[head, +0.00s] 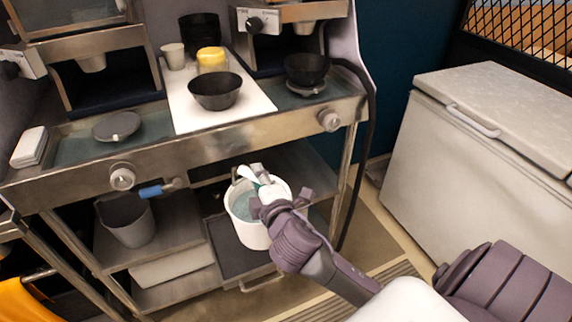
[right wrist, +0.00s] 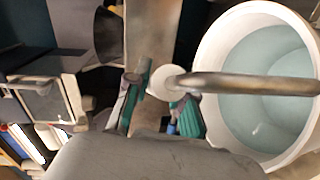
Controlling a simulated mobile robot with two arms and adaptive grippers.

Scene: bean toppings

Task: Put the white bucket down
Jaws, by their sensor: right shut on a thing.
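The white bucket (head: 250,232) is in front of the lower shelves of the steel counter, with its pale teal inside showing from above. In the right wrist view the bucket (right wrist: 212,60) is at the right, its rim wide open to the camera. A metal bar (right wrist: 250,84) with a round white end crosses in front of its mouth. My right gripper (head: 268,190) is at the bucket's rim, shut on the bucket by its handle; the exact grip is partly hidden. Whether the bucket's base touches anything is hard to tell. My left gripper is not in view.
A grey bin (head: 126,222) stands on the lower shelf at left, near a blue-handled valve (head: 158,189). A dark drawer (head: 232,262) lies below the bucket. A black bowl (head: 216,92) sits on a white board above. A white chest freezer (head: 470,190) stands at right.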

